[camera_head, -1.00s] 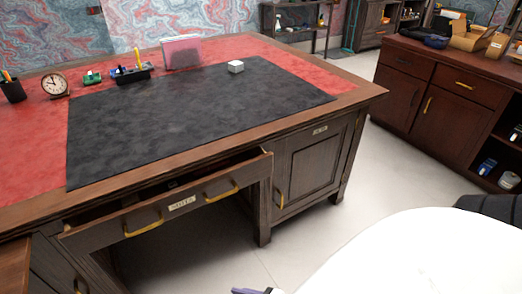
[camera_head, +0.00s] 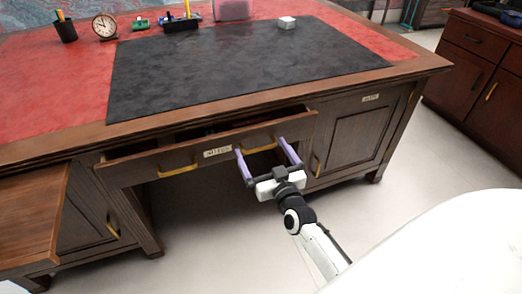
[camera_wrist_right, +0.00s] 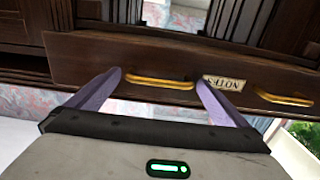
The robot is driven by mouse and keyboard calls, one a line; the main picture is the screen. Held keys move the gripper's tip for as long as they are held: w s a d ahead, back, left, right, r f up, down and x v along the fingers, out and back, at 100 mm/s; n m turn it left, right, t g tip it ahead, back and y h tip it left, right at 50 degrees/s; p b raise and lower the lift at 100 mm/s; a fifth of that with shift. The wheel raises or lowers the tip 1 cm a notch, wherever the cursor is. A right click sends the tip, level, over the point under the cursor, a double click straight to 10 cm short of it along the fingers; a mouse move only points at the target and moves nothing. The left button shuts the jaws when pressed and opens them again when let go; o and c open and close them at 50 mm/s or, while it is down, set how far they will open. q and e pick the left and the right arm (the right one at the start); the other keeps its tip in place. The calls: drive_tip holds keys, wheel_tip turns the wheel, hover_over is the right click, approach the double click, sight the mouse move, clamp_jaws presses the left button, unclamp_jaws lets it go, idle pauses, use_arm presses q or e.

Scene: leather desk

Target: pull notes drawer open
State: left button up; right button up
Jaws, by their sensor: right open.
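The notes drawer (camera_head: 135,171) is a dark wooden front with a pale label (camera_head: 217,152) and two brass handles. It stands partly open, with a dark gap behind its top edge. My right gripper (camera_head: 262,147) is open and empty at the right-hand brass handle (camera_head: 258,149). In the right wrist view, this handle (camera_wrist_right: 160,81) lies between the two purple fingertips (camera_wrist_right: 160,77), its bar running from one finger towards the other. I cannot tell whether they touch it. The other handle (camera_head: 178,171) is free. My left gripper is out of view.
A brown wooden panel (camera_head: 30,215) juts out at left. A cabinet door (camera_head: 358,135) is right of the drawer.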

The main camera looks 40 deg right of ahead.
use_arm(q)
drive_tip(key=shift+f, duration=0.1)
use_arm(e)
drive_tip(key=shift+x, duration=0.8)
